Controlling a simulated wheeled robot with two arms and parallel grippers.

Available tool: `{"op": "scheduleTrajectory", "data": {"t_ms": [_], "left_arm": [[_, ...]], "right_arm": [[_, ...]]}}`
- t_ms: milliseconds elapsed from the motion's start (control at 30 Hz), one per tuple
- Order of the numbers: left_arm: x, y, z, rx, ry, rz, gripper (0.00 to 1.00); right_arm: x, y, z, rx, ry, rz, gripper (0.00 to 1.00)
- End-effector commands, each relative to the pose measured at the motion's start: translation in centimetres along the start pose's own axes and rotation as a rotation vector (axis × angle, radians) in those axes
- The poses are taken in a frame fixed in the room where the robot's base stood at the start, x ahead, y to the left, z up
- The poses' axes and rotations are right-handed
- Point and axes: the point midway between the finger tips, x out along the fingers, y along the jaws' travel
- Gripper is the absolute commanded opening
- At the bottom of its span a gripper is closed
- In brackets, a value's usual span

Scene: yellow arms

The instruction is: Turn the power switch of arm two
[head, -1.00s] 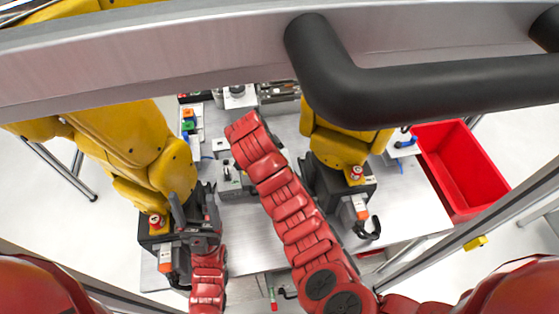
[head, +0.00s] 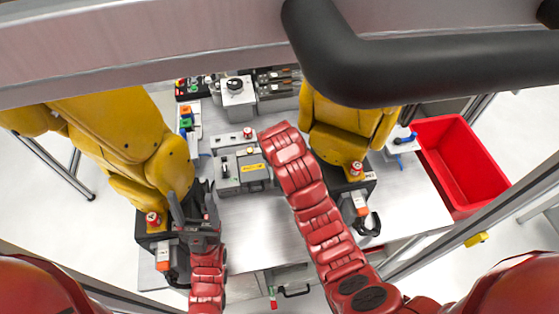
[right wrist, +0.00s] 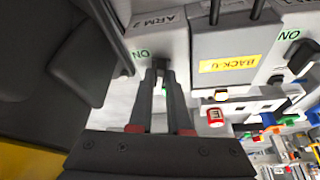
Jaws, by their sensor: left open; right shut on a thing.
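The grey box marked ARM 2 (right wrist: 165,42) is in the right wrist view, with a green ON mark beside my fingertips. My right gripper (right wrist: 160,68) is shut at that mark. What it grips is mostly hidden by the fingers, apparently the power switch. In the head view my right arm covers this gripper and that end of the grey control unit (head: 228,185). The unit's yellow label (head: 252,167) shows there and in the right wrist view (right wrist: 230,63). My left gripper (head: 192,200) is open and empty, left of the unit.
Yellow robot arms (head: 125,135) stand on both sides of the metal table (head: 250,235). A grey box with a black knob (head: 236,88) stands behind the unit. A red bin (head: 460,165) is at the right. A metal beam with a black handle (head: 420,75) crosses the top.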

Motion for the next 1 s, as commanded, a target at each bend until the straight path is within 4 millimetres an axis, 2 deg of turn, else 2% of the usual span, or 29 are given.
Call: {"op": "scheduleTrajectory", "data": {"t_ms": [433,1000], "left_arm": [[-0.83,0.04,0.14,0.000,0.000,0.000,0.69],[-0.91,0.05,0.15,0.000,0.000,0.000,0.69]], "right_arm": [[0.06,0.24,-0.06,-0.238,0.000,-0.098,0.00],[0.00,0.15,-0.05,-0.287,0.000,-0.119,0.00]]}}
